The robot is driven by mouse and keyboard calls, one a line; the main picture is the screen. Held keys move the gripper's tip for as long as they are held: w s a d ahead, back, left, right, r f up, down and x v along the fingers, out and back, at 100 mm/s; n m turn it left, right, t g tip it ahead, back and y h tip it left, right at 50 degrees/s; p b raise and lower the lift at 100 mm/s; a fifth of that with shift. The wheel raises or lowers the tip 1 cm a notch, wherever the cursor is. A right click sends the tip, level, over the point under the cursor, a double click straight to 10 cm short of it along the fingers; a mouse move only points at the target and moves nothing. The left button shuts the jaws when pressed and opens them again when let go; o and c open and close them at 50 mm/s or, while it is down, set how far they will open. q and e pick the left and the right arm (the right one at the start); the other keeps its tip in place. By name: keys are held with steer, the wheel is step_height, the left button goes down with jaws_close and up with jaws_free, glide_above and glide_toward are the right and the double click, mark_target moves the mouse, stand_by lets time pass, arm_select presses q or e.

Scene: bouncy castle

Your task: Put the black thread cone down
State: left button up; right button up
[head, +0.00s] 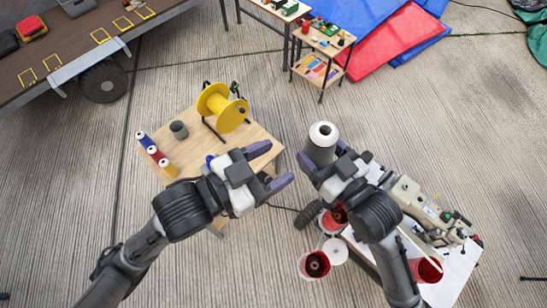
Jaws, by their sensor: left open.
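The black thread cone (321,151) looks dark grey with a white top and stands upright between the fingers of my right gripper (327,158). That gripper appears closed on it, above the floor and near the sewing machine table; the finger contact is partly hidden. My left gripper (269,167) is open and empty, over the right edge of the wooden table (196,155), its fingers pointing right.
On the wooden table are a yellow spool (222,107), a dark grey cup (179,130) and several small thread spools (158,155). A small shelf (323,48) stands behind. Concrete floor between is clear.

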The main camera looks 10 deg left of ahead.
mark_target(319, 139)
arm_select(q)
steer(key=shift+h, duration=0.8)
steer(key=x, duration=0.4)
steer(key=r+x, duration=0.1)
steer(key=x, duration=0.7)
steer(key=shift+s+d+r, duration=0.25)
steer(key=shift+r, duration=0.05)
arm_select(e)
steer(key=shift+a, duration=0.1)
arm_select(q)
steer(key=c, duration=0.7)
arm_select(e)
steer(key=o, duration=1.7)
steer(key=shift+o, duration=0.2)
